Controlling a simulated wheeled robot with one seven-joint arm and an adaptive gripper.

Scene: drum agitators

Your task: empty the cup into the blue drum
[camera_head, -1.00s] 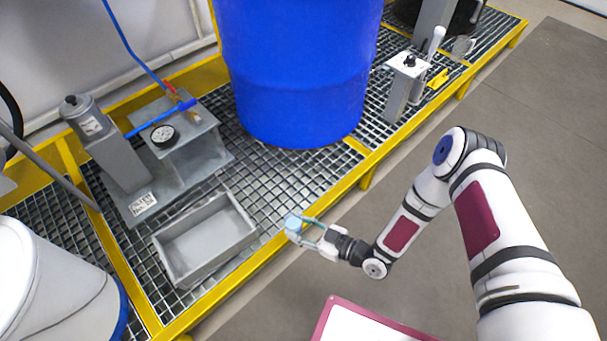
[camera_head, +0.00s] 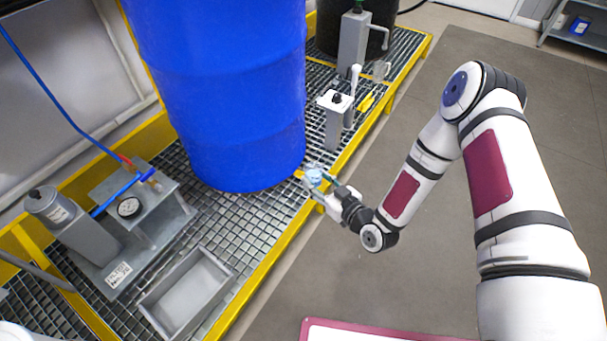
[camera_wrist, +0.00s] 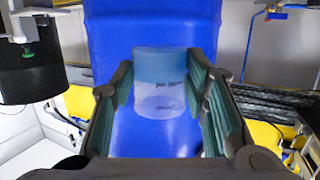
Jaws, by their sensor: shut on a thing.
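A clear cup (camera_wrist: 160,90) with pale blue contents is between the green-padded fingers of my gripper (camera_wrist: 163,108) in the wrist view. My gripper is shut on it. In the head view the cup (camera_head: 314,177) is small at the end of my gripper (camera_head: 322,184), over the yellow front edge of the grating. The large blue drum (camera_head: 235,95) stands upright on the grating, behind and left of the cup. The drum also fills the middle of the wrist view (camera_wrist: 120,35). Its top opening is outside both views.
A grey tray (camera_head: 155,302) lies on the grating at lower left. A grey stand with a gauge (camera_head: 128,207) is left of the drum. A grey post unit (camera_head: 335,125) stands right of the drum, with a black drum (camera_head: 327,35) behind.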

